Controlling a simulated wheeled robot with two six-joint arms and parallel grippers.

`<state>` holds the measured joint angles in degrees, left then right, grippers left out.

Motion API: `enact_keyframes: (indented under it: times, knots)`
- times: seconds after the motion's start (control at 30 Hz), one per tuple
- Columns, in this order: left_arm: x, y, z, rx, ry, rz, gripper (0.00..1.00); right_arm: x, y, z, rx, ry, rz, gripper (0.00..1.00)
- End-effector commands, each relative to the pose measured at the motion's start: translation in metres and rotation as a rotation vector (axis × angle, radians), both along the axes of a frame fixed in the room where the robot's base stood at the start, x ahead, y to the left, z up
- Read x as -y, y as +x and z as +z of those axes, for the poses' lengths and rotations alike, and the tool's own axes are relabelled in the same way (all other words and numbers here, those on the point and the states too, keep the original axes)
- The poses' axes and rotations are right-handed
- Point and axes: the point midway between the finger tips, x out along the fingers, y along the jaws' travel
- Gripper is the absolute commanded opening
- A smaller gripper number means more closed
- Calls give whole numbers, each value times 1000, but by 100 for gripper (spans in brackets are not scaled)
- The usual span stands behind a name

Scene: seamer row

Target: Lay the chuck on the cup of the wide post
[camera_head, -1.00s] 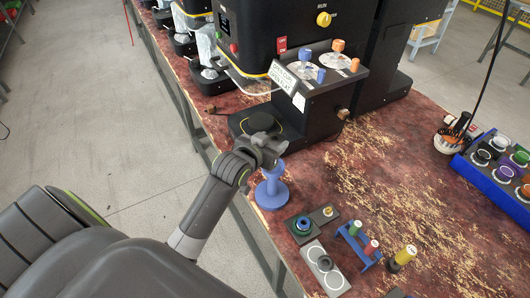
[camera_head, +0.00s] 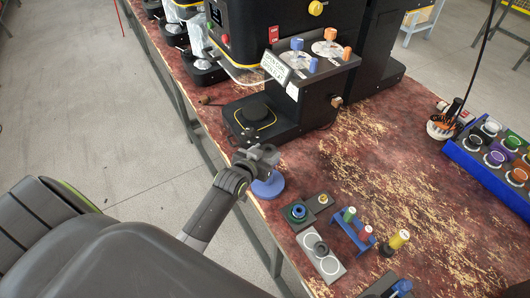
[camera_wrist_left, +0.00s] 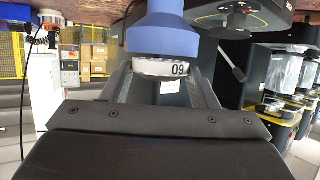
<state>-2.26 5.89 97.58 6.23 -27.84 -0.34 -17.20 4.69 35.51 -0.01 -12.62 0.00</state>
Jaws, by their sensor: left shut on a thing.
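The blue post (camera_head: 268,188) stands near the front edge of the table, its round base showing below my left gripper. My left gripper (camera_head: 258,156) is over this post and hides its top in the head view. In the left wrist view, which looks upside down, the post's flared blue cup (camera_wrist_left: 163,38) is at the top middle. A pale ring-shaped chuck (camera_wrist_left: 165,69) with printed digits is between the fingers of my left gripper (camera_wrist_left: 163,80), right against the cup. I cannot tell whether its weight rests there. My right gripper is not in view.
The black seamer (camera_head: 262,118) stands behind the post. A blue crate (camera_head: 492,188) is far right. The table's middle right is clear.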

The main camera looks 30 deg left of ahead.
Motion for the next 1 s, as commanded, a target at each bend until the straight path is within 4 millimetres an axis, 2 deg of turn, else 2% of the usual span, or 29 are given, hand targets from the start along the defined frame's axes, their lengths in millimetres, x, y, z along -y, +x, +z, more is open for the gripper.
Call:
enact_keyframes:
  times: [0.23, 0.63, 0.67, 0.7, 0.8, 1.0]
  knots:
    - [0, 1, -2, 2, 0, 0, 24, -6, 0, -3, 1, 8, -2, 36]
    - [0, 0, -12, -1, -2, 1, 24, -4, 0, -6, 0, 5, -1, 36]
    - [0, -1, -13, -4, -2, 1, 56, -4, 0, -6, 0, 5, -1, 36]
    - [0, -1, -13, -5, -2, 1, 61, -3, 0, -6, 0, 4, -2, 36]
    - [0, -1, -14, -8, -2, 1, 75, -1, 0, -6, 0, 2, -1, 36]
    - [0, -2, -16, -13, 0, 1, 75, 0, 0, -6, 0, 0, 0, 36]
